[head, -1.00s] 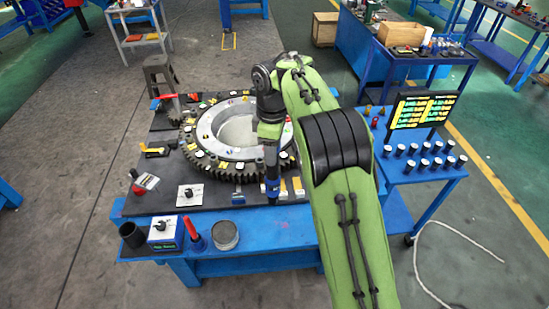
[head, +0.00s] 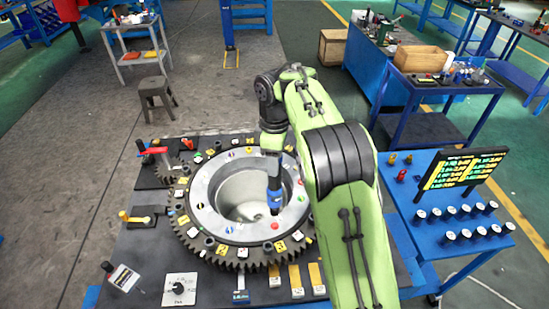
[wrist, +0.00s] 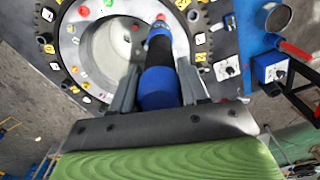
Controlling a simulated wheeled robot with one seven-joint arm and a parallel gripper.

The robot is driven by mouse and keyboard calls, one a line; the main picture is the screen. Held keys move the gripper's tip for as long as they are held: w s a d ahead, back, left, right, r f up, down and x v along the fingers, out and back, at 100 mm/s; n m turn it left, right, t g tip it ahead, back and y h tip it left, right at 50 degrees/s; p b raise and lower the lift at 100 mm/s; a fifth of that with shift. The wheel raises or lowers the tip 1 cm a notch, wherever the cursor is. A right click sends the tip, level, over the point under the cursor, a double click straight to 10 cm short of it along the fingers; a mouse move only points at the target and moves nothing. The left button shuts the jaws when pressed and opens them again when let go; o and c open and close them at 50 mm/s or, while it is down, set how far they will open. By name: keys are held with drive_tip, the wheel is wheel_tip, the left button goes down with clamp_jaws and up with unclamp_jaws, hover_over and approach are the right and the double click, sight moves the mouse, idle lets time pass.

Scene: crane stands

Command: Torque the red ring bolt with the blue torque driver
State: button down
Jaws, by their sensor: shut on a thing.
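My gripper (wrist: 158,75) is shut on the blue torque driver (wrist: 159,88), a black and blue tool held between the two dark fingers. In the head view the driver (head: 274,196) hangs roughly upright over the front right of the pale metal ring (head: 205,215). The red ring bolt (head: 275,226) is a small red dot on the front part of the ring, just below the driver's tip in the picture. In the wrist view a red bolt (wrist: 161,17) shows right beyond the tip. I cannot tell if they touch.
A dark toothed gear (head: 245,262) surrounds the ring, with several coloured bolts and tags around it. A white dial box (head: 180,289) lies front left.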

sight(275, 180)
drive_tip(key=shift+w+r, duration=0.1)
drive_tip(key=shift+w, duration=0.05)
drive_tip(key=shift+s+r, duration=0.2)
drive_tip(key=shift+s, duration=0.3)
drive_tip(key=shift+w+f+b, duration=0.25)
drive_tip(key=shift+f+b, duration=0.25)
drive_tip(key=shift+f, duration=0.15)
wheel_tip(275, 180, down, 5)
drive_tip(key=b, duration=0.4)
drive_tip(key=shift+s+r, duration=0.1)
drive_tip(key=shift+f+b, duration=0.75)
drive_tip(key=shift+f, duration=0.35)
idle(3.1)
drive_tip(key=shift+r+p, duration=0.1)
drive_tip(key=shift+p, duration=0.2)
